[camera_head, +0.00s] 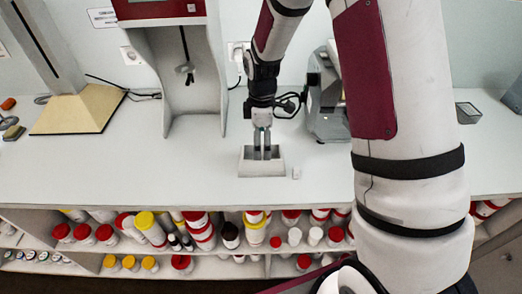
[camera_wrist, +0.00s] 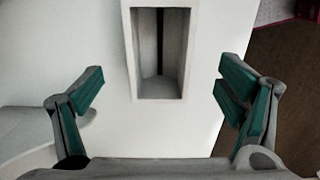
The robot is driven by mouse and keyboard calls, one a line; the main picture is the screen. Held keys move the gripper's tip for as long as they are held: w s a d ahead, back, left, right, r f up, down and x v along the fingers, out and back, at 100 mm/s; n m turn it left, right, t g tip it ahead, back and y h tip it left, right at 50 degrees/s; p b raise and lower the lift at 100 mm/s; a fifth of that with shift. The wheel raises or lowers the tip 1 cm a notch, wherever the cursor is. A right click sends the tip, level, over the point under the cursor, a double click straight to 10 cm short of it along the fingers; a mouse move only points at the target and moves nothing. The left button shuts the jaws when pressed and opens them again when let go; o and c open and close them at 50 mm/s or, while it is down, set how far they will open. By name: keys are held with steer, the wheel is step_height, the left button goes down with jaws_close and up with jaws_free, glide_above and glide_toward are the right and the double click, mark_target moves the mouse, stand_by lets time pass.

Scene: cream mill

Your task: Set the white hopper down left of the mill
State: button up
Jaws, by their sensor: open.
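The white hopper (camera_head: 262,169) is a small open rectangular box standing on the white counter, near its front edge. In the wrist view its rim (camera_wrist: 131,60) surrounds a deep pale cavity with a dark stripe. My gripper (camera_head: 265,155) points down at the hopper in the head view. In the wrist view my gripper (camera_wrist: 160,88) is open and empty, one green-padded finger on each side, with the hopper between and ahead of them. I cannot tell the fingertips' exact height. A grey-cream machine (camera_head: 325,105), apparently the mill, stands behind to the right, partly hidden by my arm.
A red-topped instrument (camera_head: 190,75) and a cream-based stand (camera_head: 80,111) are at the left. The counter between the instrument and hopper is clear. Shelves of bottles (camera_head: 150,228) lie below.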

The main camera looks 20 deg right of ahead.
steer(key=s+r+m+t, duration=0.1)
steer(key=s+r+m, duration=0.35)
steer(key=r, duration=0.65)
steer(key=s+r+m+t, duration=0.25)
steer(key=s+r, duration=0.35)
steer(key=r, duration=0.4)
steer(key=s+r+m+t, duration=0.1)
steer(key=s+r+m, duration=0.1)
steer(key=s, duration=0.4)
steer(key=s+r+m+t, duration=0.1)
steer(key=s+r+m, duration=0.2)
steer(key=s+m, duration=0.2)
steer(key=shift+s+r+b, duration=0.25)
steer(key=shift+s+b, duration=0.1)
steer(key=shift+s, duration=0.75)
